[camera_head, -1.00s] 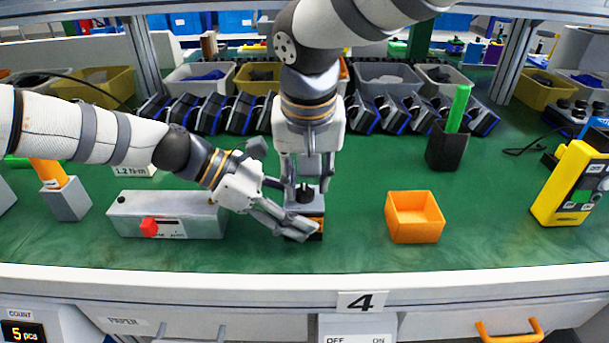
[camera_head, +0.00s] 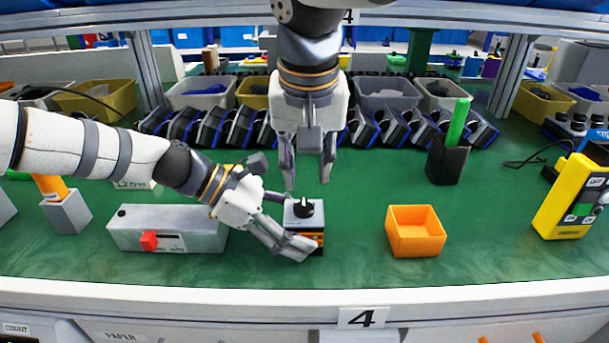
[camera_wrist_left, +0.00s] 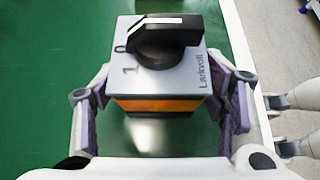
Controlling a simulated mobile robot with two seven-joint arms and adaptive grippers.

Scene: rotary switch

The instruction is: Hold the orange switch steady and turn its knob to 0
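The orange switch (camera_head: 313,237) stands upright on the green bench, with a grey top, an orange band and a black knob (camera_head: 304,207). My left gripper (camera_head: 298,226) is closed around its sides; in the left wrist view a finger lies against each side of the switch (camera_wrist_left: 160,104). That view shows the knob (camera_wrist_left: 165,42) with its white line running left to right, and marks 0 and 1 at the left of the top plate. The knob's left end is close to the 0. My right gripper (camera_head: 308,184) is above and behind the knob, fingers apart, empty and clear of it.
A grey box (camera_head: 195,225) with a red knob stands left of the switch. An orange bin (camera_head: 416,238) stands to the right, with a black holder (camera_head: 446,160) behind it. A yellow device (camera_head: 570,200) is far right. Bench between switch and orange bin is clear.

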